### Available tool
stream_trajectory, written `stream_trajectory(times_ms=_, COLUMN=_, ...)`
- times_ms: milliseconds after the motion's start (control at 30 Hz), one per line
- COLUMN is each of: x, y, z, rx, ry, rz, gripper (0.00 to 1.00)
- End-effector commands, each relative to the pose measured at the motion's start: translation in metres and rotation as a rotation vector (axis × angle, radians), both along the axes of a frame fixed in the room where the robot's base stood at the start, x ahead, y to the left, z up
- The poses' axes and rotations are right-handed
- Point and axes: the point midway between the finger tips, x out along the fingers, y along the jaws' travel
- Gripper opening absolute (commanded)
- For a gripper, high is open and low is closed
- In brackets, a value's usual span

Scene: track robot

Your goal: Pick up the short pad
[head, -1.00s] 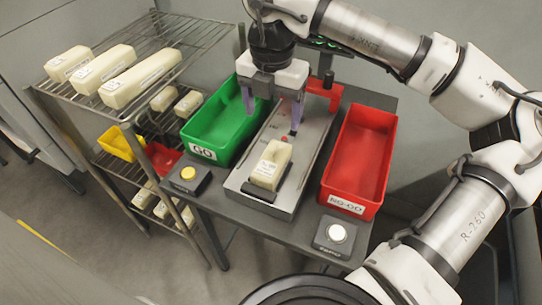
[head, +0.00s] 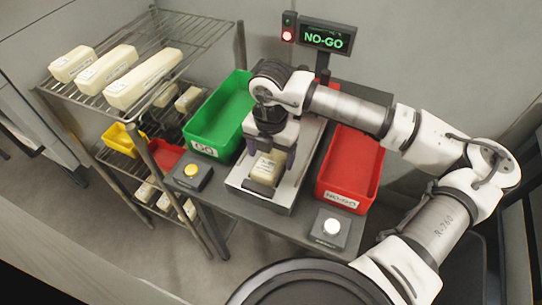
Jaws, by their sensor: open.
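A short cream pad (head: 266,171) with a label lies on the grey gauge fixture (head: 240,183), near its front end. My gripper (head: 267,163) points down over this pad, open, with its fingers beside the pad. Whether the fingers touch it I cannot tell. The gripper and wrist hide the pad's rear and much of the fixture. On the upper rack shelf lie three more cream pads: a short one (head: 72,64), a middle one (head: 108,69) and a long one (head: 144,80).
A green GO bin (head: 213,131) stands left of the fixture, a red NO-GO bin (head: 349,168) right. The sign (head: 325,38) reads NO-GO, with a red lamp (head: 288,36) lit. A yellow button (head: 191,170) and white button (head: 331,227) sit at the table's front.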

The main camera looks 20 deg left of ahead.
Motion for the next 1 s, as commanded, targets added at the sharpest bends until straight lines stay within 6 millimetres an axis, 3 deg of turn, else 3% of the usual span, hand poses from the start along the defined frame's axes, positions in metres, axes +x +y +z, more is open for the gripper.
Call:
stream_trajectory(times_ms=267, x=0.0, y=-0.0001, z=-0.0029, rx=0.0, ry=-0.001, rz=0.0, gripper=0.74)
stream_trajectory(times_ms=600, x=0.0001, y=0.0, z=-0.0026, rx=0.0, ry=-0.001, rz=0.0, gripper=0.29)
stream_trajectory(times_ms=1000, x=0.0009, y=-0.0001, z=0.0043, rx=0.0, ry=-0.003, rz=0.0, gripper=0.28)
